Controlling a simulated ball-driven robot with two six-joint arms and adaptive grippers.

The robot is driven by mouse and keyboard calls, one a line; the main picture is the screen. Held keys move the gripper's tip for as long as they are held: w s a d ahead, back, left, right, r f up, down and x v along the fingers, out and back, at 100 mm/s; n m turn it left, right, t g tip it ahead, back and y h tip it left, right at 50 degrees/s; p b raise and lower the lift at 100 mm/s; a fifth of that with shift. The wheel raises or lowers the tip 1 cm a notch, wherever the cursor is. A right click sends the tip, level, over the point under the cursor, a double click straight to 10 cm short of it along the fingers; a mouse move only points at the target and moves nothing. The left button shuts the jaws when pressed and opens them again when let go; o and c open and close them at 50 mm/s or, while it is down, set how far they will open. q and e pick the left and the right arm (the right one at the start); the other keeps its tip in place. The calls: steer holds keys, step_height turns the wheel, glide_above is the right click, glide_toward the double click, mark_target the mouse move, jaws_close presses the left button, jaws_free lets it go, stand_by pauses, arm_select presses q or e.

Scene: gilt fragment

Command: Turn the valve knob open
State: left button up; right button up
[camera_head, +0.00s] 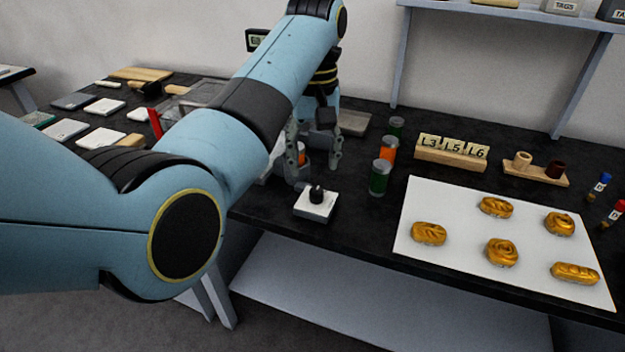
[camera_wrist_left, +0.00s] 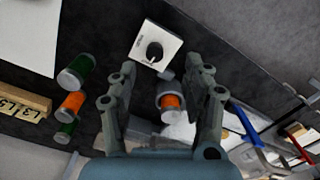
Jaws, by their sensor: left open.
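The valve knob (camera_head: 316,192) is a small black dial on a white square block (camera_head: 316,207) near the front edge of the dark table. In the left wrist view the knob (camera_wrist_left: 155,52) and its white block (camera_wrist_left: 145,41) lie just beyond the fingertips, with small lettering that I cannot read. My left gripper (camera_head: 316,168) is open and points down, behind and above the block. In the wrist view its fingers (camera_wrist_left: 159,65) are spread, with the knob seen between their tips and apparently not touched. My right gripper is not in view.
An orange-banded canister (camera_wrist_left: 171,101) stands close to my left gripper. Green (camera_head: 379,178) and orange (camera_head: 387,148) canisters stand to the right. A white sheet (camera_head: 416,205) bears several golden pieces. A wooden block (camera_head: 450,158) holds labelled tiles. Bare table lies around the knob block.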

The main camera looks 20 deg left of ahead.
mark_target(317, 191)
arm_select(q)
steer(key=shift+w+a+r, duration=0.1)
steer(key=shift+w+r, duration=0.3)
steer(key=shift+w, duration=0.2)
step_height(317, 191, down, 9)
steer(key=shift+w+f, duration=0.1)
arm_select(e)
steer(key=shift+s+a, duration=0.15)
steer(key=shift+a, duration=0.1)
arm_select(q)
jaws_close()
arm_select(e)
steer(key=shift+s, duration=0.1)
